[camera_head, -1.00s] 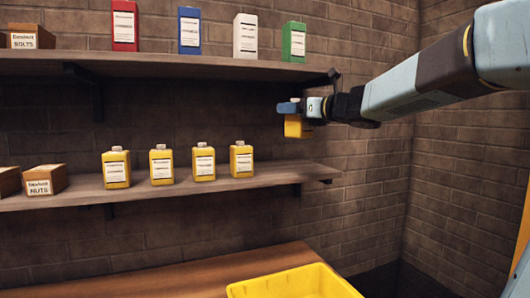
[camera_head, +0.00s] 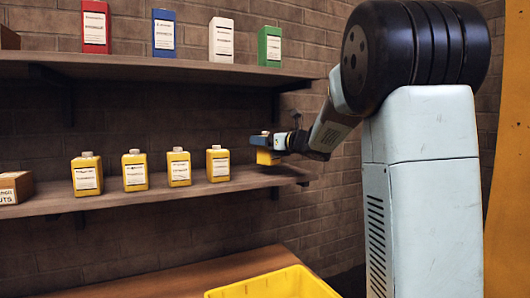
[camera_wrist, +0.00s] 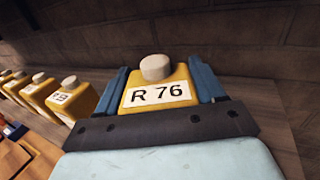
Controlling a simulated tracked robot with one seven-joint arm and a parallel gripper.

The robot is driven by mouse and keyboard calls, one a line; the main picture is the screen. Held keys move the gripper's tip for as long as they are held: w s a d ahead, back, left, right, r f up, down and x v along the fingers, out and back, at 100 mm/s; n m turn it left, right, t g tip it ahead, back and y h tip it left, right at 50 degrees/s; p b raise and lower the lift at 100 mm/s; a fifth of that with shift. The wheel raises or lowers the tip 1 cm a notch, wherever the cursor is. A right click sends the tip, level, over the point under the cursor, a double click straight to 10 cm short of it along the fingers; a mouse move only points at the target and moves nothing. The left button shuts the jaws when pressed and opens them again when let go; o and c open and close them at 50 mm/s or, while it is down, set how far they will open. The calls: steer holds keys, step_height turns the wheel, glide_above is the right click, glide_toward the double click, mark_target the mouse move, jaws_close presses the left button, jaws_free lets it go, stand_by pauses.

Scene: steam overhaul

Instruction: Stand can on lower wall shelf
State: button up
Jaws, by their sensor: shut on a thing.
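My gripper (camera_head: 262,141) is shut on a yellow can (camera_head: 266,157). In the wrist view the can (camera_wrist: 157,92) sits between the two blue fingers, with a pale cap and a label reading R 76. In the head view it is at the right end of the lower wall shelf (camera_head: 150,198), close to the shelf's level. I cannot tell whether its base touches the board. Several yellow cans, such as the nearest one (camera_head: 217,163), stand upright in a row on that shelf, to the left of the held can.
The upper shelf (camera_head: 150,68) carries red, blue, white and green boxes, with the green box (camera_head: 269,46) nearest the right end. A wooden box (camera_head: 14,187) is at the lower shelf's left. A yellow bin (camera_head: 275,284) stands on the bench (camera_head: 150,280) below.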

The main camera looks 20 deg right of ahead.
mark_target(265, 150)
steer(key=shift+w+f, duration=0.2)
steer(key=shift+f, duration=0.05)
steer(key=shift+w+f, duration=0.1)
steer(key=shift+f, duration=1.5)
steer(key=o, duration=1.3)
steer(key=shift+f, duration=0.1)
